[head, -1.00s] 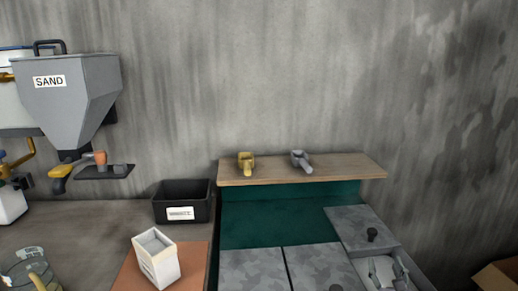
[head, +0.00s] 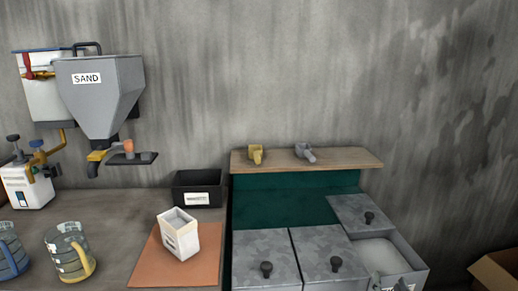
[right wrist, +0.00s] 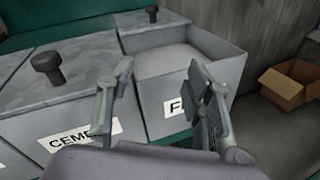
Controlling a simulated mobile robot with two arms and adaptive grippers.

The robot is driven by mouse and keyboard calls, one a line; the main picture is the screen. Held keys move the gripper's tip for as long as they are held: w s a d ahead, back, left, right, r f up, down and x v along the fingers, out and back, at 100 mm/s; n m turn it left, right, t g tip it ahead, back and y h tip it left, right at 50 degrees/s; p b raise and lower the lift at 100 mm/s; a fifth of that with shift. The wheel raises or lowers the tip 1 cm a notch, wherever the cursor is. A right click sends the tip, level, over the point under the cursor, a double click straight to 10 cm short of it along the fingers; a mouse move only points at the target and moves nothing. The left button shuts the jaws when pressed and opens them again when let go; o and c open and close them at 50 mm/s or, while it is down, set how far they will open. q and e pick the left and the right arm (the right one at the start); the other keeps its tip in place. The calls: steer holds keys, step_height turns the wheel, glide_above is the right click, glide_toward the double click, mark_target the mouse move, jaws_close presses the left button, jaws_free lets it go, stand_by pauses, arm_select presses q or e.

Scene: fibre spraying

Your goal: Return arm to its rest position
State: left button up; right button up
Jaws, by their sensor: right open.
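My right gripper (head: 390,284) shows at the bottom edge of the head view, in front of the open bin. In the right wrist view my right gripper (right wrist: 160,100) has its two grey fingers spread, with nothing between them. The open bin (right wrist: 177,110), its label starting with "F", is just beyond the fingers and partly hidden by the right one. It holds pale material, and its lid (head: 362,214) sits at the back. The closed bin labelled "CEMENT" (right wrist: 45,120) is to its left. My left gripper is not in view.
A wooden shelf (head: 330,162) with a yellow scoop (head: 255,154) and a grey scoop (head: 305,153) is behind the bins. A white container (head: 180,236) stands on an orange mat (head: 140,268). Jugs (head: 69,252) stand left, below the sand hopper (head: 100,95). A cardboard box (right wrist: 292,82) is at right.

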steer(key=s+a+f+m+g+y, duration=0.1)
steer(key=s+a+f+m+g, duration=0.3)
steer(key=s+m, duration=0.6)
steer(key=s+a+f+m+g+y, duration=0.2)
steer(key=s+a+f+m+g, duration=0.25)
steer(key=s+m, duration=0.6)
steer(key=s+a+f+m+g+y, duration=0.1)
steer(key=s+a+f+m+g, duration=0.5)
steer(key=s, duration=0.6)
step_height(320, 180, down, 22)
steer(key=s+d, duration=0.1)
steer(key=s+d+f, duration=0.3)
steer(key=s+f, duration=1.4)
steer(key=shift+s+d+f+m+g, duration=0.15)
steer(key=shift+s+f+m+g, duration=0.2)
steer(key=shift+f+g, duration=0.1)
